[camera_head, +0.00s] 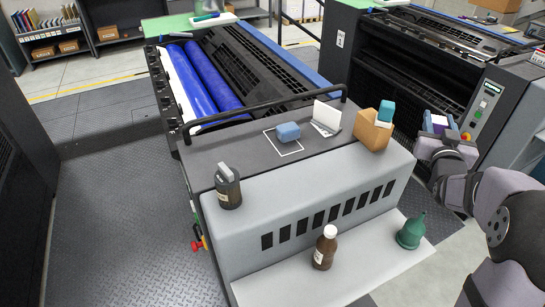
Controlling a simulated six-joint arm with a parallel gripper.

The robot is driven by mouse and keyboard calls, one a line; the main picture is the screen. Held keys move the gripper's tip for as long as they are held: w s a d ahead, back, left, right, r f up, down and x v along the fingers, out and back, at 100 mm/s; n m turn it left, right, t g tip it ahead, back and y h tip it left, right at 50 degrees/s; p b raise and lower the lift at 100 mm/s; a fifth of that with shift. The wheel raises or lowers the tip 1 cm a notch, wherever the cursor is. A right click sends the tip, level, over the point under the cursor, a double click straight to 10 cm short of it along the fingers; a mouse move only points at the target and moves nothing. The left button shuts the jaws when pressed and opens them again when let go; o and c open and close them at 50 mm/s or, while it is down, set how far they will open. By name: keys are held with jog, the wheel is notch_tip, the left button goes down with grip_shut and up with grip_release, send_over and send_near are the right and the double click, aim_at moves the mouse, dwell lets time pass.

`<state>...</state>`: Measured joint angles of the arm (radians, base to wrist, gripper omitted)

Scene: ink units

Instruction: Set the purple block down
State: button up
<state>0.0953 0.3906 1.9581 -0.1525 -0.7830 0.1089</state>
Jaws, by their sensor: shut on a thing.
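My gripper (438,120) is at the right of the view, shut on the small purple block (438,128). Only part of the block shows between the fingers. It is held in the air, to the right of the grey machine top (236,150) and apart from it.
A tan box (371,132) with a teal item (386,110) stands nearest my gripper. A white folded card (326,117), a dark bottle (228,187), a brown bottle (325,247) and a green funnel (411,231) also stand here. A black rail (264,111) runs behind.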

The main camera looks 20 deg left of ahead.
jog(key=w+a+r+m+h, duration=0.2)
jog(key=a+r+m+h, duration=0.3)
jog(key=a+r, duration=0.5)
jog(key=s+a+r+m+g+h, duration=0.1)
jog(key=s+a+r+g+h, duration=0.2)
jog(key=a, duration=0.5)
jog(key=n+t+y+b, duration=0.2)
jog(key=n+t+y, duration=0.1)
jog(key=n+y, duration=0.4)
send_over(214, 164)
notch_tip(214, 164, down, 5)
jog(key=m, duration=0.1)
jog(key=shift+y, duration=0.3)
notch_tip(214, 164, down, 18)
jog(key=p, duration=0.2)
jog(key=shift+p, duration=0.3)
jog(key=shift+f, duration=0.15)
jog(key=o, duration=1.1)
